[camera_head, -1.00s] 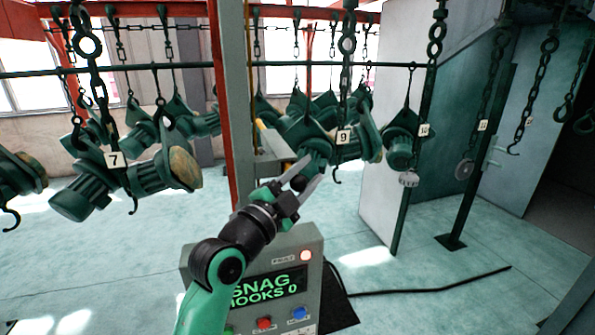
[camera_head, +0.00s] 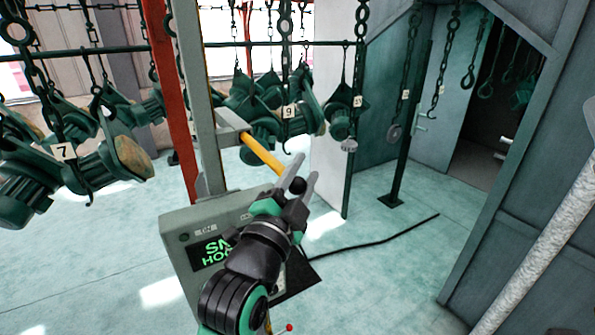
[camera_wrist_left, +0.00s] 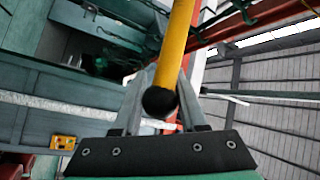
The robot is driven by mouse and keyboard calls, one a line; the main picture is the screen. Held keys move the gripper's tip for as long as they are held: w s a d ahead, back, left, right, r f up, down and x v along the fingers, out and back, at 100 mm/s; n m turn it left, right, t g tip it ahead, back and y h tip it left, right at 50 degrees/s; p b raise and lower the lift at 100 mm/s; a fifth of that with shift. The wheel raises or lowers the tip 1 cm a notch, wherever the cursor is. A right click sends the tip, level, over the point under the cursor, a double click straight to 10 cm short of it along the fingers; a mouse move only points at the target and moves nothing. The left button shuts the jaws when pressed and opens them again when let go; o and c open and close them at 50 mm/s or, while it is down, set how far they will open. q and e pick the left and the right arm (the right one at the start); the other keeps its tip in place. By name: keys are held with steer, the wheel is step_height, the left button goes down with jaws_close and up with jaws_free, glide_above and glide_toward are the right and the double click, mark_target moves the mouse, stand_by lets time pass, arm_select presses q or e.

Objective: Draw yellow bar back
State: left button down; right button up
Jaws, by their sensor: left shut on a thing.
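The yellow bar (camera_head: 262,153) sticks out of a grey housing (camera_head: 232,122) on the post and slopes down to the right. Its black knob (camera_head: 298,186) sits between the fingers of my left gripper (camera_head: 304,169), which is shut on the bar's knob end. In the left wrist view the yellow bar (camera_wrist_left: 176,45) runs up and away from its black knob (camera_wrist_left: 159,102), with a finger on each side. The bar's far end is hidden in the housing. My right gripper does not show.
A control box (camera_head: 205,248) with green lettering stands below the post, partly behind my left arm. Green hoist units hang behind on chains, with tag 9 (camera_head: 289,112) and tag 7 (camera_head: 64,151). A black cable (camera_head: 385,236) lies on the floor. Floor to the right is mostly clear.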

arm_select(q)
steer(key=shift+s+d+r, duration=0.1)
steer(key=shift+d+r, duration=0.05)
steer(key=c, duration=0.9)
jaws_free()
steer(key=o, duration=0.5)
steer(key=shift+s, duration=0.1)
steer(key=shift+c, duration=0.2)
